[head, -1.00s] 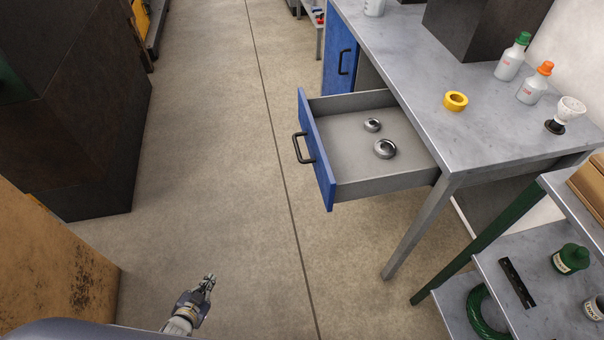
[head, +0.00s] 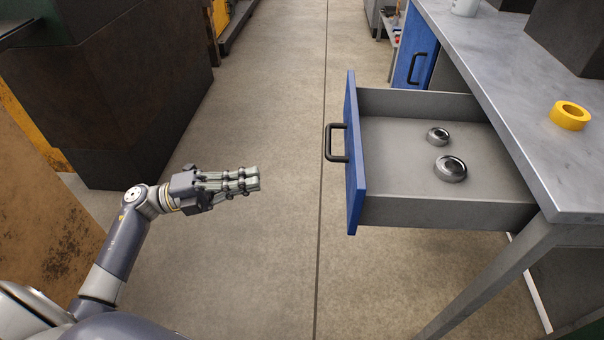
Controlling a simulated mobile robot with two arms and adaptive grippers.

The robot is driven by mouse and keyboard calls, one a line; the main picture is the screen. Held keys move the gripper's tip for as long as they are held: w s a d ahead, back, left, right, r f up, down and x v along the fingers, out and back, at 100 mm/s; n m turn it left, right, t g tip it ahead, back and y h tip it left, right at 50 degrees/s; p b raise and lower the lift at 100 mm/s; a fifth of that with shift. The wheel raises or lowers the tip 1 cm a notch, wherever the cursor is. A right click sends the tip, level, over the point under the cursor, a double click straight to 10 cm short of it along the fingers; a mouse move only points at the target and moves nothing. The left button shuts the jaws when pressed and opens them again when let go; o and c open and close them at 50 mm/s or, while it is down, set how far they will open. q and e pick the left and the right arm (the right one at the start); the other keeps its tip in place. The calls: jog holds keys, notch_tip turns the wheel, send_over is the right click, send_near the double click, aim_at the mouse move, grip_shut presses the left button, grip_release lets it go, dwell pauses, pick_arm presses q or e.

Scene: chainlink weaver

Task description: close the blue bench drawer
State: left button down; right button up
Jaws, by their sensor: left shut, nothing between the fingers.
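The blue bench drawer (head: 352,190) stands well open from the bench, its blue front facing left. Its dark handle (head: 332,142) sticks out to the left. Two round silver metal parts lie inside the drawer, a smaller one (head: 437,136) behind a larger one (head: 450,168). My left gripper (head: 254,180) is shut and empty. It points right toward the drawer front, with a clear gap between its fingertips and the handle. My right gripper is not in view.
The grey bench top (head: 500,110) carries a yellow ring (head: 570,115). A blue cabinet door (head: 414,50) is beyond the drawer. Dark stacked blocks (head: 130,90) and a rusty yellow panel (head: 40,220) stand at the left. The floor (head: 270,270) between is clear.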

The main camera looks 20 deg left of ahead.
pick_arm(q)
send_near(349, 169)
jog(key=w, duration=0.1)
jog(key=w+d, duration=0.1)
jog(key=w+r, duration=0.1)
jog(key=shift+w+d, duration=0.25)
jog(key=shift+w, duration=0.05)
